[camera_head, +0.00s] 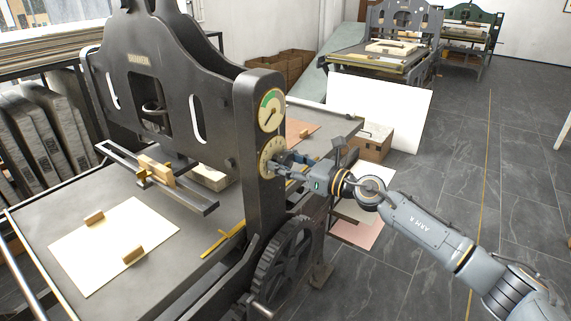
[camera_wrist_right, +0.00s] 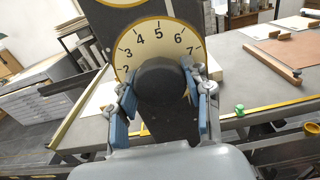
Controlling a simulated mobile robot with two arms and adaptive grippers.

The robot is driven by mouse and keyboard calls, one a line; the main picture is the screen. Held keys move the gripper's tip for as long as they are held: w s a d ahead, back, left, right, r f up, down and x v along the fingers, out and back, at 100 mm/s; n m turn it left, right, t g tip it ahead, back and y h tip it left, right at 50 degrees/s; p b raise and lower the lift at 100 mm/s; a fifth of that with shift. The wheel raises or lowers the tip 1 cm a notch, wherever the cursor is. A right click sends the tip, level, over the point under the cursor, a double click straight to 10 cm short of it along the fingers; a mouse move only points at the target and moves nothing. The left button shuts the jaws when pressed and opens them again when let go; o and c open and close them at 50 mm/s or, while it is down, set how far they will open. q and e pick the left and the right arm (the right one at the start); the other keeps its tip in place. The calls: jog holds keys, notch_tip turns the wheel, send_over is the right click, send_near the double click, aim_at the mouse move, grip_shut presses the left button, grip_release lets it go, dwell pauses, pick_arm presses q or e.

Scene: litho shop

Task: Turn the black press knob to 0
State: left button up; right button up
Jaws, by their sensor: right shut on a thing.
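The black press knob (camera_wrist_right: 163,82) sits in front of a cream dial with a gold rim and black numbers; 2 to 7 can be read in the right wrist view. The same dial (camera_head: 271,155) shows on the press's dark upright in the head view, below a round gauge (camera_head: 271,110). My right gripper (camera_head: 287,163) reaches it from the right; in the wrist view its blue-padded fingers (camera_wrist_right: 163,100) are shut on the knob, one on each side. The knob's pointer and the 0 are hidden. My left gripper is not in view.
The press bed (camera_head: 60,215) holds a white sheet (camera_head: 113,245) with small wooden blocks. A toothed wheel (camera_head: 283,262) stands below the dial, close to my right arm. A wooden box (camera_head: 374,145) is behind the arm. The floor at right is clear.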

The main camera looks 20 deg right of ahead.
dwell(0.3)
jog(key=o, duration=1.1)
jog(key=shift+o, duration=0.2)
jog(key=v, duration=1.2)
